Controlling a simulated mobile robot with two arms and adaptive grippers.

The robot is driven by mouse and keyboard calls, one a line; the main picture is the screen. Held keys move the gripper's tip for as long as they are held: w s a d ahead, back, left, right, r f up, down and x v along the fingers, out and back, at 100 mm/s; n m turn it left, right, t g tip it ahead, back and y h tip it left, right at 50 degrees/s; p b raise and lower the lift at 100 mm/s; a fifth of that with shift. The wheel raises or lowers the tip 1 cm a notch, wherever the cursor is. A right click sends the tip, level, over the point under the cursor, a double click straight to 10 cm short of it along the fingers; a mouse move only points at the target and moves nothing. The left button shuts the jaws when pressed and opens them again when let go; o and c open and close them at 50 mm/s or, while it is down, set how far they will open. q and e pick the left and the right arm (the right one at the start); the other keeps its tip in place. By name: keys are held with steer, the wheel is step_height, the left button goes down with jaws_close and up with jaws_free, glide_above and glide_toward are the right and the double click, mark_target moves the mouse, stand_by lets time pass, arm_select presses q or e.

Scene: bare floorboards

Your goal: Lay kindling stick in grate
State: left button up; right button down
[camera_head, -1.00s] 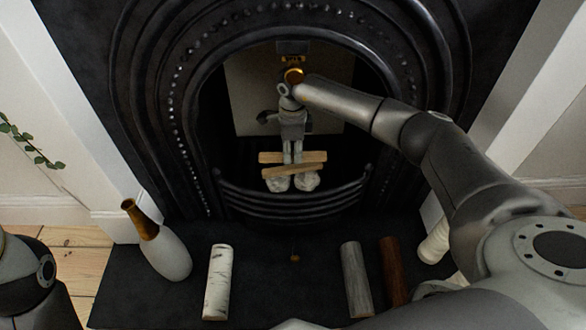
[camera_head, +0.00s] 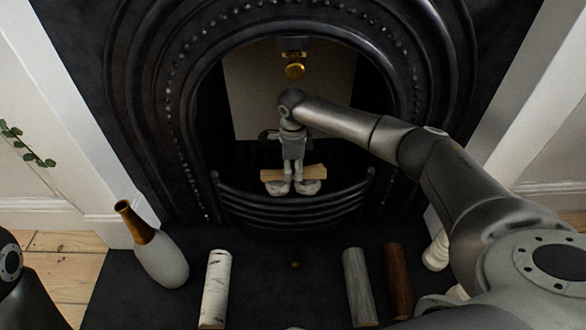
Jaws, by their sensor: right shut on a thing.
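The black grate (camera_head: 294,208) sits low in the arched fireplace opening. My right gripper (camera_head: 293,176) points down inside it, shut on a pale wooden kindling stick (camera_head: 312,173). The stick lies crosswise and nearly level, just above or touching pale crumpled lumps (camera_head: 308,188) in the grate; I cannot tell which. Only one stick can be made out there; another could be hidden behind it. My left gripper is out of view.
On the dark hearth stand or lie a white bottle-shaped vase (camera_head: 163,262), a birch log (camera_head: 215,288), a grey log (camera_head: 359,287) and a brown log (camera_head: 398,280). The hearth's middle is mostly clear.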

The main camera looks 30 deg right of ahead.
steer(key=c, duration=1.2)
jaws_free()
